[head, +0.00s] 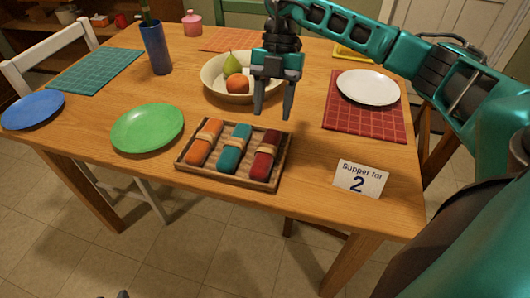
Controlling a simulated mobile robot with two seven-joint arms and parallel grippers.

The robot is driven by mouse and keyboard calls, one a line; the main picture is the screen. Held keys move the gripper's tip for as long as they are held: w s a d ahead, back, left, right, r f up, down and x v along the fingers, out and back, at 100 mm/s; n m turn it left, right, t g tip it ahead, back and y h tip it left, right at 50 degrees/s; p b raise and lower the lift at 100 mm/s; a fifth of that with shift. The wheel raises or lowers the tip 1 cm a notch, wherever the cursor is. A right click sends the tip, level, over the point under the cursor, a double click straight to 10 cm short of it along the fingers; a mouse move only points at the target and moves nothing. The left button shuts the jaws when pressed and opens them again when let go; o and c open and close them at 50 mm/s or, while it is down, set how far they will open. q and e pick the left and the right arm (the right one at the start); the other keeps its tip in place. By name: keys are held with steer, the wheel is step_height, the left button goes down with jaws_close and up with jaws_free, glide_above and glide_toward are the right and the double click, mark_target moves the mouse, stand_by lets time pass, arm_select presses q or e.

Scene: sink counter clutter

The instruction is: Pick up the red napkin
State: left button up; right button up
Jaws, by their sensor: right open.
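A dark red rolled napkin (265,155) with a tan band lies in the right slot of a wooden tray (222,180) near the table's front edge. A teal napkin (235,148) lies in the middle slot and an orange napkin (206,142) in the left slot, each banded. My right gripper (273,106) is open and empty, pointing down above and just behind the red napkin, apart from it. It covers part of the fruit bowl.
A cream bowl (214,82) with a pear and an orange fruit stands behind the tray. A green plate (148,128) lies to its left. A "Supper for 2" card (361,178) stands to the right, before a white plate (368,87) on a red placemat (365,122).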

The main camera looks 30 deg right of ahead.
mark_target(266, 151)
steer(key=x, duration=0.4)
steer(key=shift+f, duration=0.15)
steer(key=shift+a+b+x, duration=0.15)
steer(key=shift+b+x, duration=0.25)
steer(key=shift+x, duration=1)
steer(key=shift+a+b+x, duration=0.1)
steer(key=shift+b+x, duration=0.25)
steer(key=shift+x, duration=1.05)
steer(key=c, duration=0.7)
arm_select(q)
step_height(266, 151, down, 2)
steer(key=shift+s, duration=0.1)
